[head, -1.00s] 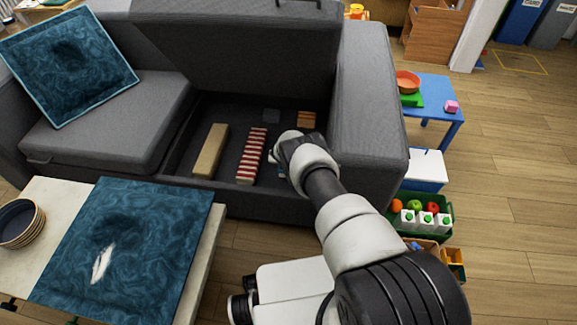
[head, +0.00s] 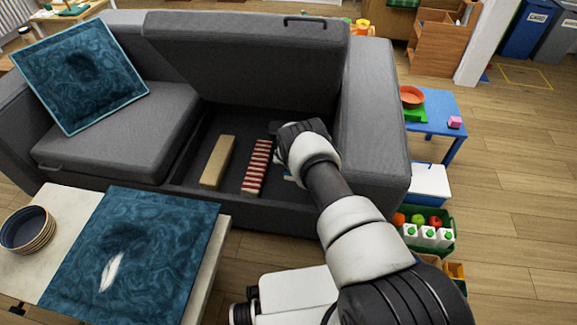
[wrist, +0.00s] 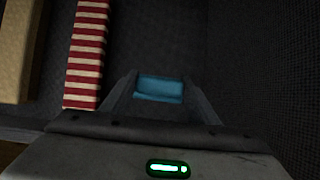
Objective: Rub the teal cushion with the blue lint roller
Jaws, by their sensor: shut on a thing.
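A teal cushion (head: 150,235) with a white patch (head: 112,271) of lint lies flat on the pale table at the lower left. A second teal cushion (head: 78,72) leans on the sofa's left back. My gripper is over the right part of the open sofa storage. In the wrist view its two fingers (wrist: 160,84) are shut on a light blue thing (wrist: 160,92), which looks like the lint roller.
The sofa storage (head: 205,191) holds a tan block (head: 217,162) and a red-and-white striped thing (head: 257,167) left of my gripper. The raised seat lid (head: 245,68) stands behind, the sofa arm (head: 375,130) to the right. Stacked bowls (head: 27,230) stand on the pale table (head: 62,205).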

